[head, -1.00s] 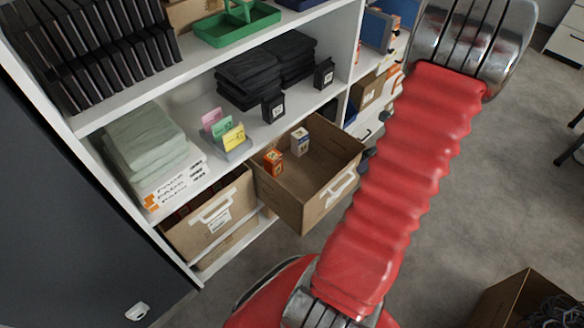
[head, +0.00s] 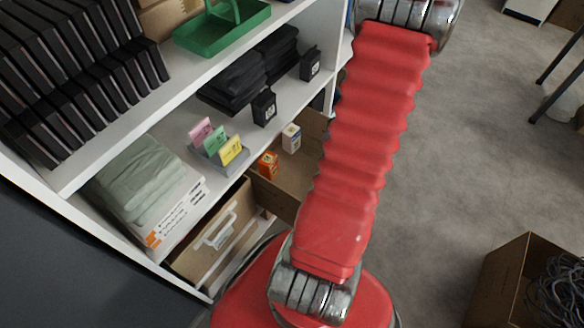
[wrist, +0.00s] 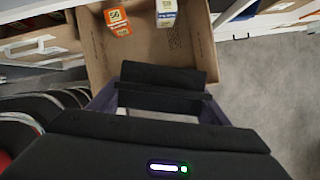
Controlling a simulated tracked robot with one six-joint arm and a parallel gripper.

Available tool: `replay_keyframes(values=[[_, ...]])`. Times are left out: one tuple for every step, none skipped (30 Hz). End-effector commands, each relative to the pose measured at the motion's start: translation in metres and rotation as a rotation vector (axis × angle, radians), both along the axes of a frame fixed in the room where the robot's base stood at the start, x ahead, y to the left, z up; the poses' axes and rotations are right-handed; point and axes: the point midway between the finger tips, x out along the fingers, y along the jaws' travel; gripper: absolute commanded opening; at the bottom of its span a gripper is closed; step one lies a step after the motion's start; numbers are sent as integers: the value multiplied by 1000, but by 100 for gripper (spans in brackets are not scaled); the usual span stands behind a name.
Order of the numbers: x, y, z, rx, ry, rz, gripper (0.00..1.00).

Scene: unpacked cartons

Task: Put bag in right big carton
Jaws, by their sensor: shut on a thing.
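A black folded bag (wrist: 163,76) sits between the fingers of my gripper (wrist: 160,100) in the wrist view. The gripper is shut on it, and its body covers the bottom of that view. The bag is in front of the open brown carton (wrist: 97,50), overlapping its near part in the picture; its height above it is unclear. This carton, the right one on the low shelf, also shows in the head view (head: 283,190), partly behind my red arm. An orange box (wrist: 117,22) and a white box (wrist: 166,12) are inside. My gripper is outside the head view.
Left of the open carton is another carton (head: 205,245) under the shelf. More black folded cloths (head: 232,88) and a card holder (head: 220,153) are on the shelf above. A carton of cables (head: 500,270) stands on the floor at right. The grey floor between is clear.

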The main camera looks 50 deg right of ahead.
Motion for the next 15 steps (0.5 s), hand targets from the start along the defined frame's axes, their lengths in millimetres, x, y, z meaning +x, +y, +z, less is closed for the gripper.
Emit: replay_keyframes(values=[[1,0,0,0,0,2,41],[2,0,0,0,0,3,41],[3,1,0,0,0,5,41],[3,1,0,0,0,6,41],[4,1,0,0,0,9,41],[5,1,0,0,0,11,41],[5,2,0,0,0,12,41],[6,2,0,0,0,13,41],[7,2,0,0,0,14,41],[7,2,0,0,0,15,41],[8,2,0,0,0,16,41],[8,3,0,-1,0,17,41],[8,3,0,0,0,18,41],[9,3,0,0,0,18,41],[9,3,0,0,0,19,41]])
